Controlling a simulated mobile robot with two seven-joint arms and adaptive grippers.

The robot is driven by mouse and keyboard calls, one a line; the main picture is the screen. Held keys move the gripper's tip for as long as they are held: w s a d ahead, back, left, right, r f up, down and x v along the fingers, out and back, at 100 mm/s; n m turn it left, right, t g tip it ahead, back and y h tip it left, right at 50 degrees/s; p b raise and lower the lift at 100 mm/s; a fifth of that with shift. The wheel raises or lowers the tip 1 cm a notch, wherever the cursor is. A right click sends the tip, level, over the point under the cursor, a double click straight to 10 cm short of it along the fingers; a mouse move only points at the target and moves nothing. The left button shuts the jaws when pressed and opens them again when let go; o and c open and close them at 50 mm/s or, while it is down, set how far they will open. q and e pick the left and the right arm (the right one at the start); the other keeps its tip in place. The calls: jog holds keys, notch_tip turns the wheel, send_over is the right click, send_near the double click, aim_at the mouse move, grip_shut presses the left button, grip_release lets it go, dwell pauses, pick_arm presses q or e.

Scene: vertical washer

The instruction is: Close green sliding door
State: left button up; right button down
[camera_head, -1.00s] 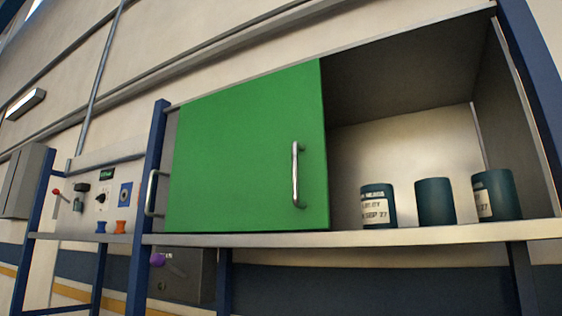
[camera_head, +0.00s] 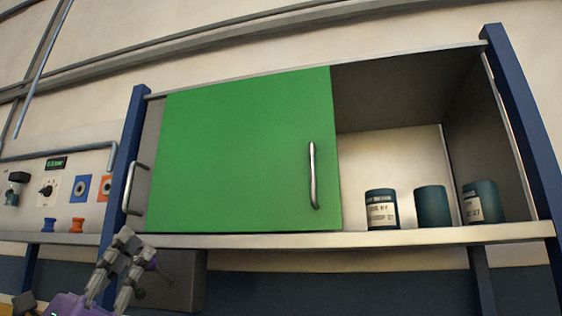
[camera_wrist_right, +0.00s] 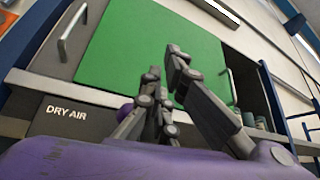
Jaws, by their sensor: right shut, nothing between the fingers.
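The green sliding door (camera_head: 245,150) covers the left and middle of a wall cabinet, and the right part stands open. Its upright silver handle (camera_head: 313,175) is near its right edge. The door also shows in the right wrist view (camera_wrist_right: 130,50), with its handle (camera_wrist_right: 231,86) right of the fingers. My right gripper (camera_head: 132,246) is low at the left, in front of the cabinet's lower left edge and apart from the handle. In the wrist view its fingers (camera_wrist_right: 163,66) are shut and empty, overlapping the door in the picture. My left gripper is not in view.
Several dark teal canisters (camera_head: 430,207) stand in the open right part. A grey panel with a second silver handle (camera_head: 133,188) shows left of the green door. Blue posts (camera_head: 122,170) flank the cabinet. A grey box (camera_head: 180,285) hangs below, and a control panel (camera_head: 60,190) is left.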

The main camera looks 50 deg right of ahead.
jog(key=s+d+r+m+g+y, duration=0.5)
jog(key=s+r+m+g+y, duration=0.2)
jog(key=s+r+m, duration=0.45)
jog(key=m+t+y, duration=0.5)
jog(key=m, duration=0.2)
send_near(298, 165)
jog(key=shift+s+d+p, duration=0.2)
jog(key=shift+d+p, duration=0.15)
jog(key=shift+d, duration=2.2)
